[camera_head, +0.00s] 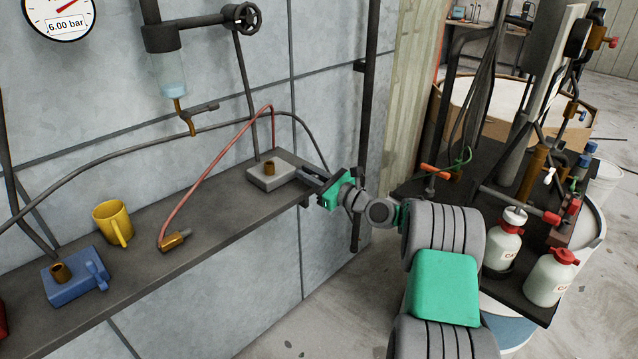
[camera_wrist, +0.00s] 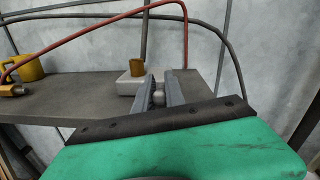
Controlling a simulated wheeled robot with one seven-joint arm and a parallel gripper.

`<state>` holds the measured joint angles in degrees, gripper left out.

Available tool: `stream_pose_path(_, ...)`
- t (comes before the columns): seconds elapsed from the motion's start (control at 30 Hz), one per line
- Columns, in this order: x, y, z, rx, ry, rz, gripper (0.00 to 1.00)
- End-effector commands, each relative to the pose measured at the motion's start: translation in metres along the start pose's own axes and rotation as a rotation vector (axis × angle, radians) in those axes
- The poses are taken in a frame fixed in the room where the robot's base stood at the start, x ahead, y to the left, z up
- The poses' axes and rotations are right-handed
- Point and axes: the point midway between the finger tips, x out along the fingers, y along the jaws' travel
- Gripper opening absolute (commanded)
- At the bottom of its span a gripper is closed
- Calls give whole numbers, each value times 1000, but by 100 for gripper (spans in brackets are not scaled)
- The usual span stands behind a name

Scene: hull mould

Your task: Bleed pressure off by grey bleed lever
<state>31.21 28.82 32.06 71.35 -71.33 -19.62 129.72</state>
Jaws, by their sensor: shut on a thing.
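The grey bleed valve block (camera_head: 271,178) sits on the shelf by the wall, with a brass stub on top. It also shows in the wrist view (camera_wrist: 128,84). My gripper (camera_head: 304,173) reaches it from the right, at the shelf's end. In the wrist view my two dark fingers (camera_wrist: 161,80) flank a small rounded grey knob (camera_wrist: 158,98), seemingly the grey bleed lever's end, and are shut on it. The fingers hide most of the lever. The round gauge (camera_head: 60,12) on the wall reads 6.00 bar; its top is cut off.
A blue block with a blue lever (camera_head: 75,276), a yellow mug (camera_head: 113,222) and a brass fitting (camera_head: 174,240) on a red hose lie left along the shelf (camera_head: 215,207). A cart with bottles (camera_head: 503,240) stands at right. The floor between is clear.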

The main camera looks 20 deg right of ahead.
Motion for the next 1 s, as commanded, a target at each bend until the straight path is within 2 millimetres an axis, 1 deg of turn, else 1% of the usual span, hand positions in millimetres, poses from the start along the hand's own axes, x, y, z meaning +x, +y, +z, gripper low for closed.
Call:
stream_pose_path(0.1,3,1,-1,2,-7,4,0)
stream_pose_path(0.4,3,1,-1,3,-7,4,0)
stream_pose_path(0.43,3,1,-1,3,-7,4,16)
stream_pose_path(0.67,2,0,-1,2,-6,2,35)
stream_pose_path(0.9,2,0,-1,1,-6,1,36)
stream_pose_path(1.0,-5,-1,-2,2,-5,1,36)
